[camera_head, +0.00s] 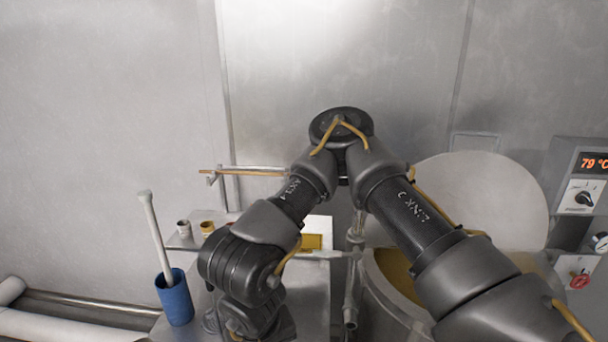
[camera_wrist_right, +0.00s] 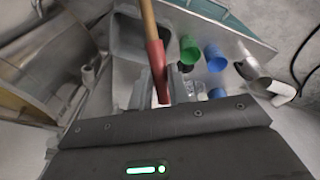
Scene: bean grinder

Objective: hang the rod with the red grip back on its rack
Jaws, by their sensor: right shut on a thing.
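In the right wrist view, the rod's red grip (camera_wrist_right: 157,68) is between the fingers of my right gripper (camera_wrist_right: 166,88), which is shut on it. Its tan wooden shaft (camera_wrist_right: 147,20) runs out of the top of that view. In the head view my right arm bends down at left centre; it hides the gripper and the red grip. A metal bar (camera_head: 262,168) with a hooked left end stands out at the back wall, possibly the rack. A thin tan rod (camera_head: 240,173) shows along it; I cannot tell whether it is the held one. My left gripper is not in view.
A blue holder (camera_head: 175,297) with a pale stick stands on the left of the steel table. Small cups (camera_head: 207,227) sit behind it. A large round vessel (camera_head: 400,275) with a raised lid (camera_head: 470,195) is at right. A grey bin (camera_wrist_right: 128,48) lies beyond my gripper.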

